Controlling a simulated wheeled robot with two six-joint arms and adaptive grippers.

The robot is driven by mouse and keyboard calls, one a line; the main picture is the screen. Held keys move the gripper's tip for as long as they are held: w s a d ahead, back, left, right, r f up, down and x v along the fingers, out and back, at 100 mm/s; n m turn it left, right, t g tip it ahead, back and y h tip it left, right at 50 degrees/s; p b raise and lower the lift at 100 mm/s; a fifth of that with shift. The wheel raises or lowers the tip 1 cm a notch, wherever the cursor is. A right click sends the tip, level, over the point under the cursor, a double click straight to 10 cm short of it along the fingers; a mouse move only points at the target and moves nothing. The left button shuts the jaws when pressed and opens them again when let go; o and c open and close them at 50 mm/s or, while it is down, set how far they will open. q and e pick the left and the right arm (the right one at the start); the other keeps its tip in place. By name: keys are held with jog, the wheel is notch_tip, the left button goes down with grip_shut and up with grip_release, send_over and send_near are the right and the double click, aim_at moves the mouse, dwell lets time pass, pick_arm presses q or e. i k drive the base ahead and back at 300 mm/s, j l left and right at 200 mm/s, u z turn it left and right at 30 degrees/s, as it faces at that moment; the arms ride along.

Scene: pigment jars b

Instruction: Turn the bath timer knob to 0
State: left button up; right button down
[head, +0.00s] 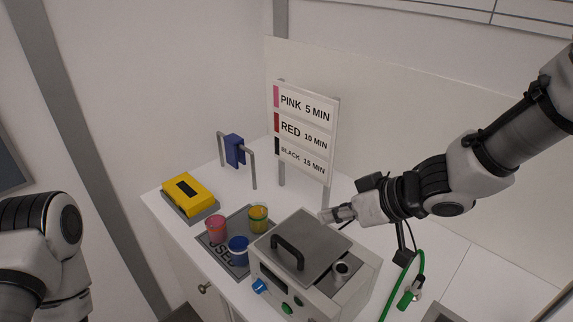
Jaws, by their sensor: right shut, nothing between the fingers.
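The bath is a light grey box (355,295) with a grey lid (318,235) and a dark handle; the lid lies closed. On its front are a blue knob (259,285) and green controls (286,307); I cannot tell which is the timer knob or read its setting. My right gripper (325,216) is shut and empty, near the back edge of the lid and away from the front controls. My left arm shows at the left edge, but its gripper is out of view.
Pink (216,228), blue (238,250) and yellow (258,217) jars stand on a dark mat (213,250) left of the bath. A yellow device (188,195), blue clamp stand (235,150) and timing sign (305,130) stand behind. A green cable (420,265) hangs right.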

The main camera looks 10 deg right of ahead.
aim_at(259, 286)
jog(key=k, duration=1)
